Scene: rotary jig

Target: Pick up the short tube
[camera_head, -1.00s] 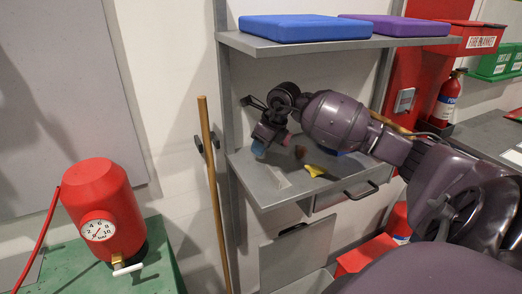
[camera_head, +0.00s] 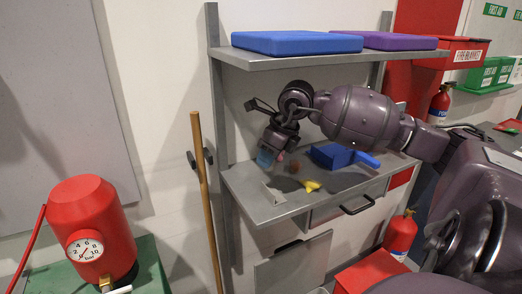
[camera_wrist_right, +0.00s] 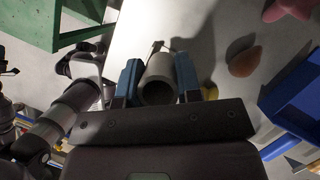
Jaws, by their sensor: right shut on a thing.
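The short tube (camera_wrist_right: 158,80) is a grey hollow cylinder with its open end towards the right wrist camera. It sits between the two blue fingers of my right gripper (camera_wrist_right: 158,85), which is shut on it. In the head view, my right gripper (camera_head: 267,157) is over the left part of the grey shelf, fingers pointing down. The tube cannot be made out there behind the fingers. My left gripper does not show.
The grey shelf (camera_head: 247,201) also holds a blue bin (camera_head: 332,156), a yellow piece (camera_head: 312,186) and a brown lump (camera_head: 293,166). A pink piece (camera_wrist_right: 290,8) lies near the lump. An upper shelf (camera_head: 300,60) is above my arm. A wooden pole (camera_head: 203,200) stands left.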

